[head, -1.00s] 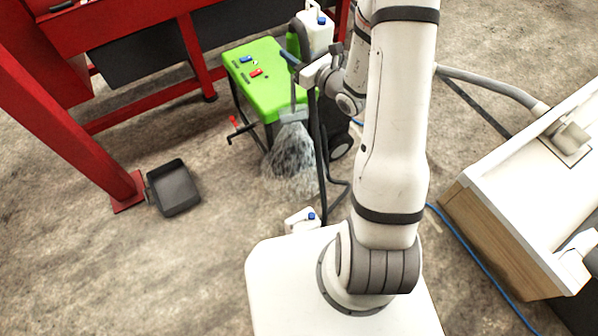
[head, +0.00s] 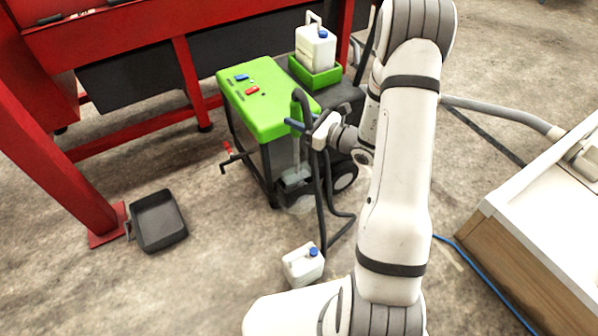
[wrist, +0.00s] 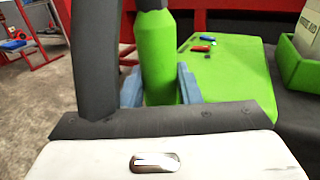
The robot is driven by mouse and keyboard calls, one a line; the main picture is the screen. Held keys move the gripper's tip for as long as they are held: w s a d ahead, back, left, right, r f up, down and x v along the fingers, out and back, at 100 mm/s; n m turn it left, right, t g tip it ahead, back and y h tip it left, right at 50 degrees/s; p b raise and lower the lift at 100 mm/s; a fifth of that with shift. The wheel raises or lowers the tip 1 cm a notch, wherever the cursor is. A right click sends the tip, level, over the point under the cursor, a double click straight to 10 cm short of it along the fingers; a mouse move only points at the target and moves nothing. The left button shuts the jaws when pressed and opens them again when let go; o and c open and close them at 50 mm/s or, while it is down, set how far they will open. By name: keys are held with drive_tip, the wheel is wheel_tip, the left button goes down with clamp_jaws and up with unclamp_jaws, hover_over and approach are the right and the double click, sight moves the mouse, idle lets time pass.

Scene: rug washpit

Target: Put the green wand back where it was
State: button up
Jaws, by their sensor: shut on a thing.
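My gripper (head: 296,124) is shut on the green wand, beside the front right edge of the green-topped machine (head: 255,85). In the wrist view the wand's green grip (wrist: 158,55) stands upright between my blue fingers (wrist: 187,82). In the head view the wand's grey lower tube and wide nozzle (head: 295,178) hang down beside the machine's side, just above the floor. I cannot tell if the nozzle touches the machine. A dark hose (head: 322,190) loops from the wand's top down beside it. The wand's resting place cannot be made out.
A white jug (head: 316,48) stands in a green tray (head: 315,76) behind the machine. Another jug (head: 303,264) is on the floor in front. A dark pan (head: 158,220) lies by the red frame (head: 105,225). A white-topped wooden bench (head: 520,240) is at right.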

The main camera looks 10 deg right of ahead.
sight(296, 144)
wheel_tip(296, 144, down, 9)
drive_tip(key=b, duration=0.3)
drive_tip(key=shift+r, duration=0.1)
drive_tip(key=o, duration=0.5)
drive_tip(key=shift+f, duration=0.2)
drive_tip(key=o, duration=0.5)
drive_tip(key=shift+c, duration=0.2)
drive_tip(key=shift+r, duration=0.1)
